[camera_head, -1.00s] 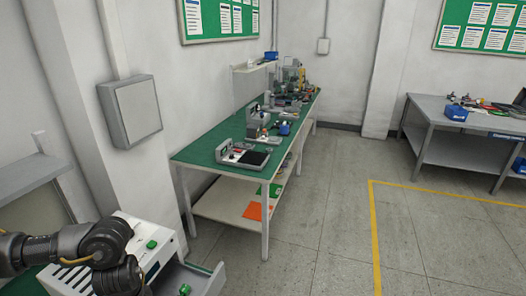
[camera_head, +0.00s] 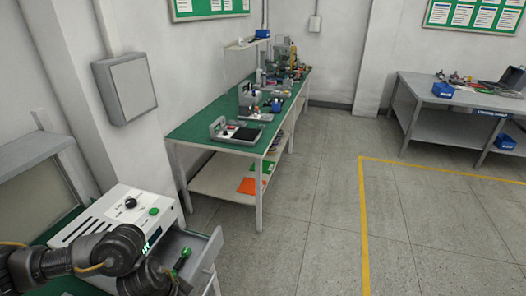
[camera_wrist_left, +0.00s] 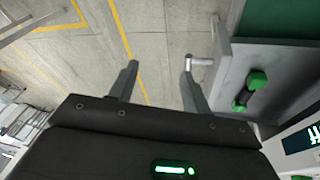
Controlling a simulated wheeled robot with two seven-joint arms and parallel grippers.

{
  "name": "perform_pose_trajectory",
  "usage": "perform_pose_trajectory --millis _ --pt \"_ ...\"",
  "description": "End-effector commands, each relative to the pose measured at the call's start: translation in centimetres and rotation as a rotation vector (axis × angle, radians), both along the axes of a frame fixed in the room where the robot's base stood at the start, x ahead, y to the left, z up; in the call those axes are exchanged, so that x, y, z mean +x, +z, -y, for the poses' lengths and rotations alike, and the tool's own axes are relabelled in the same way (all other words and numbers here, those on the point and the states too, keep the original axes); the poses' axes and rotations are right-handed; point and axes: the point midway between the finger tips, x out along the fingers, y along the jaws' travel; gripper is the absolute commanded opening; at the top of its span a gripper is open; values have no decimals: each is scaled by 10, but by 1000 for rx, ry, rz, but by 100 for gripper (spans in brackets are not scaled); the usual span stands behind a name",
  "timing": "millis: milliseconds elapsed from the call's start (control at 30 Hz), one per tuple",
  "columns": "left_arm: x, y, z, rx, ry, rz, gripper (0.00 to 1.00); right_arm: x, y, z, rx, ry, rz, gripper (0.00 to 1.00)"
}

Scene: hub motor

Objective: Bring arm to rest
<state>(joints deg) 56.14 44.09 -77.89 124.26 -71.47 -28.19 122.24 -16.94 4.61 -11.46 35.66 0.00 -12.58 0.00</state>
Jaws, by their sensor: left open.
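My left arm (camera_head: 110,255) comes in from the lower left of the head view, in front of a white machine (camera_head: 125,205). Its gripper cannot be made out there. In the left wrist view my left gripper (camera_wrist_left: 160,68) is open, with nothing between its fingers and grey floor behind them. An open grey drawer (camera_head: 207,252) is at the machine's right. A green-ended part (camera_head: 182,262) lies in it, also seen in the left wrist view (camera_wrist_left: 249,90) to the right of the fingers. The drawer's handle (camera_wrist_left: 203,61) is close to the right finger in the picture. My right gripper is not in view.
A green-topped workbench (camera_head: 190,131) with several devices stands along the wall. A grey table (camera_head: 420,96) with a blue bin (camera_head: 443,90) is at the right. Open floor (camera_head: 310,225) with a yellow line (camera_head: 363,220) lies between.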

Motion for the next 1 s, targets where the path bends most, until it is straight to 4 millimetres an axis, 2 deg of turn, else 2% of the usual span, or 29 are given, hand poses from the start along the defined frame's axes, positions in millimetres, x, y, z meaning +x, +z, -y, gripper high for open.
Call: perform_pose_trajectory --millis 33,167,300,367,433,467,567,667,800,1000 --pt "-5 -1 21 -50 -38 25 48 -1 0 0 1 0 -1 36" --pt "-12 7 79 -196 -117 140 48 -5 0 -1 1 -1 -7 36" --pt "-15 32 140 -361 -130 322 48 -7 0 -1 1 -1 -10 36" --pt "-12 45 154 -405 -94 404 48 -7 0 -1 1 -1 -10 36" --pt "-7 56 158 -419 -26 482 48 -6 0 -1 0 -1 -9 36" --pt "-5 59 157 -414 9 508 48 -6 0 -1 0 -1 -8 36" --pt "0 59 133 -350 142 555 48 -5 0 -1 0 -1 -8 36" --pt "-7 42 93 -233 271 532 48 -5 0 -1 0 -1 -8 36" --pt "-37 11 36 -66 387 427 48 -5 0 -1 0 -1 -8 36" --pt "-95 -24 -22 96 463 249 48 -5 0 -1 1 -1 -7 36"
